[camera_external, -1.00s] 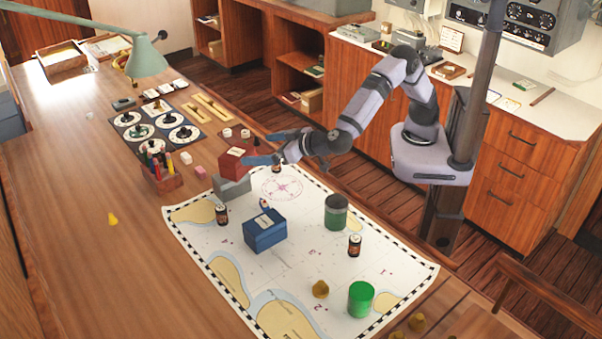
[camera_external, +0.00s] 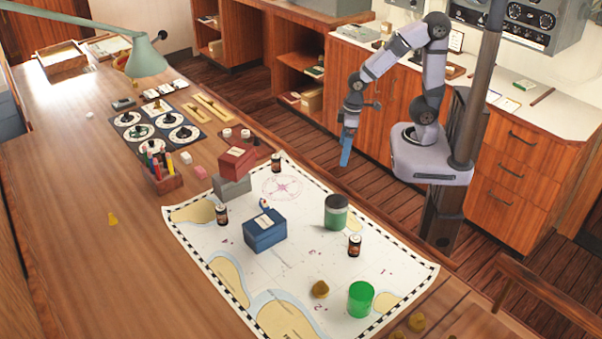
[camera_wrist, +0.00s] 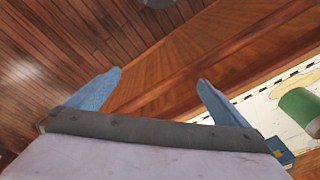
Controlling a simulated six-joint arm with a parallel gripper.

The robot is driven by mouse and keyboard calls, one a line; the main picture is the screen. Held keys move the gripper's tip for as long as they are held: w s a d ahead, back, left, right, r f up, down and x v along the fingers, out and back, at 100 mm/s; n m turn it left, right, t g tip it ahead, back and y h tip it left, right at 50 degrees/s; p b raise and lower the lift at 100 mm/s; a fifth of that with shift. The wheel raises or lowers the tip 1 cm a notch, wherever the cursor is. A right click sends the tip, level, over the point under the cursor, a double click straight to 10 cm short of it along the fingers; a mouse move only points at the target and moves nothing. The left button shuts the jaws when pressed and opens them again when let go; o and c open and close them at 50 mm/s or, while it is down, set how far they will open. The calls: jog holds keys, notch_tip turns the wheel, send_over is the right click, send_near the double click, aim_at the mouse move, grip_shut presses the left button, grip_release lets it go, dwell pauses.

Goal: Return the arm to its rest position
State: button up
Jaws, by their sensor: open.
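My gripper (camera_external: 345,150) hangs pointing down beyond the far edge of the chart table, over the floor. The arm is folded up close to its base on the post. In the wrist view, my gripper's two blue fingers (camera_wrist: 158,92) stand wide apart with nothing between them. The table edge and the floor show beyond them.
The chart (camera_external: 210,240) on the table (camera_external: 80,200) bears a blue box (camera_external: 265,236), a green-and-grey jar (camera_external: 336,214), a green cylinder (camera_external: 360,300) and small dark bottles. Wooden cabinets (camera_external: 520,165) stand behind the arm.

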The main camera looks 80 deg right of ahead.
jog(key=shift+g+h, duration=0.4)
jog(key=shift+g, duration=0.3)
jog(key=s+d, duration=0.2)
jog(key=s, duration=0.1)
jog(key=s+d, duration=0.1)
jog(key=shift+s+f, duration=0.25)
jog(key=shift+f, duration=0.05)
